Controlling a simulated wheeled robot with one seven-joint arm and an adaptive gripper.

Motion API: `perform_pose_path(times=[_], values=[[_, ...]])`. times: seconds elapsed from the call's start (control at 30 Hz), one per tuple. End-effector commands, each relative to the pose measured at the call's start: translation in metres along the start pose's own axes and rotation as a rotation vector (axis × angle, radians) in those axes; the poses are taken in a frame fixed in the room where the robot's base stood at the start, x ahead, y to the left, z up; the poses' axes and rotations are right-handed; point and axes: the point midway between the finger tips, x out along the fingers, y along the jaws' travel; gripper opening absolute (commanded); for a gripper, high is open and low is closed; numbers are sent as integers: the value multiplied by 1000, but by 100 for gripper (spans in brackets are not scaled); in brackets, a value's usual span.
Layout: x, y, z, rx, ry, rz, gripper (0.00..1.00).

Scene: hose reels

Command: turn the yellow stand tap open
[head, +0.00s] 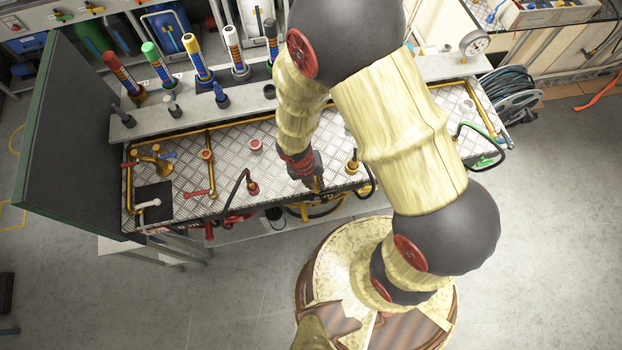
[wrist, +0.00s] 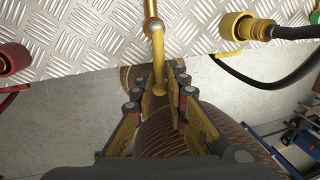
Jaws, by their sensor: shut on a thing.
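The yellow stand tap (wrist: 152,29) shows in the wrist view as a yellow bent rod with a rounded joint, reaching past the front edge of the tread-plate bench top (wrist: 85,35). My gripper (wrist: 159,92) is shut on the rod's near end, one finger on each side. I cannot tell whether this end is the lever or the spout. In the head view my gripper (head: 314,184) points down at the front edge of the bench, and my arm hides most of the tap there.
A yellow coupling (wrist: 240,26) with a dark hose stands close on the right. A red fitting (wrist: 12,59) is on the left. In the head view, a brass tap (head: 153,160) stands at the far left, and several coloured posts (head: 198,62) line the back shelf.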

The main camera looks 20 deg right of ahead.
Motion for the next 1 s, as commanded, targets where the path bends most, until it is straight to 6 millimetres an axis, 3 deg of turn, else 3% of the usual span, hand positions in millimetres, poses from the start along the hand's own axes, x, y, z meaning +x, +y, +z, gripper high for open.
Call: perform_pose_path(times=[0.67, 0.7, 1.0], values=[[1, -4, -1, -64, -12, -1, 0], [1, -4, -1, -64, -12, -1, 15], [1, -4, 0, -63, -12, -1, 29]])
